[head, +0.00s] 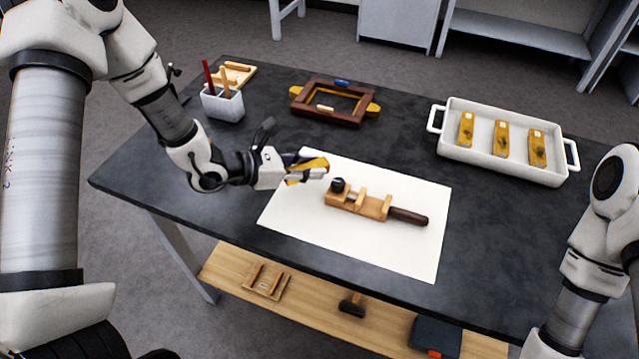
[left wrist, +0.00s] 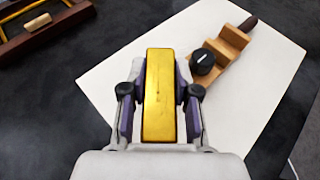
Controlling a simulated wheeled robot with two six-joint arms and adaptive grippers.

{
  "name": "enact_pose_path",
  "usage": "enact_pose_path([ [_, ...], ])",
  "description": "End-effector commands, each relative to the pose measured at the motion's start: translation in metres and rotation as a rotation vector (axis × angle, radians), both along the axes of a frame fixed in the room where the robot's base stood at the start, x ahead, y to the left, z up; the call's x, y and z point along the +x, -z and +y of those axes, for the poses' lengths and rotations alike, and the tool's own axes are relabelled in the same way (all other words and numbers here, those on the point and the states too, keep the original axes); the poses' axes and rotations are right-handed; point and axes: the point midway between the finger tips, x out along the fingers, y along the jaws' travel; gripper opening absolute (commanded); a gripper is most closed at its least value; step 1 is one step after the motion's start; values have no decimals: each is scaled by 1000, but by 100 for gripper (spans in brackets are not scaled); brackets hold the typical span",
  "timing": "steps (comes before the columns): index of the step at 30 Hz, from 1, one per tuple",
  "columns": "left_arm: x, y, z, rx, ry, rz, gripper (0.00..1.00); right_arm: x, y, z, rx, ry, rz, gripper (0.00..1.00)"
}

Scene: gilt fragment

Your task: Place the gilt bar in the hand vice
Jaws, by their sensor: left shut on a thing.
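The hand vice (head: 357,204) is a wooden block tool with a dark handle and a black knob. It lies on a white sheet (head: 300,230) on the dark table; it also shows in the left wrist view (left wrist: 222,58) at upper right. My left gripper (head: 307,174) is shut on a gilt bar (left wrist: 159,95), which sits lengthwise between the two fingers. In the head view the bar is partly hidden by the fingers. The gripper is left of the vice, over the sheet's left edge, apart from it. My right gripper is out of view; only its arm shows at the right.
A white tray (head: 446,147) with three more gilt bars stands at the back right. A brown wooden frame (head: 309,111) lies at the back, and a white pot (head: 222,106) with sticks stands back left. The table front right is clear. A lower shelf (head: 314,306) holds tools.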

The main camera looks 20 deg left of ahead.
Motion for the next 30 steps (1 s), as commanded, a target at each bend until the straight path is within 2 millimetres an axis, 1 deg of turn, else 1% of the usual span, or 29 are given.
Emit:
enact_pose_path([
  [3, -1, 22, 0, 1, 0, 4, 1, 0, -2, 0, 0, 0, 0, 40],
  [6, 0, 38, 0, 2, 1, 2, 1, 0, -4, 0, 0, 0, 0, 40],
  [7, 0, 40, 0, 1, 0, 1, 1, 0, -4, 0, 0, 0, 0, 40],
  [14, 0, 42, 0, 0, 0, -1, 1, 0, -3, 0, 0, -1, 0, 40],
  [18, 0, 47, 0, 0, 0, -1, 1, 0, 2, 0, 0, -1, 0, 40],
  [19, 0, 45, 0, 0, 0, -1, 41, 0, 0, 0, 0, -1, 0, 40],
  [20, 0, 45, 0, 0, 0, -1, 51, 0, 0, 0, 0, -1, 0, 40],
  [21, 0, 45, 0, 1, 0, -1, 55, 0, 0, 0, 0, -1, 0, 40],
  [30, 0, 42, 0, 1, 0, -1, 55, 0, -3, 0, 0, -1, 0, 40],
])
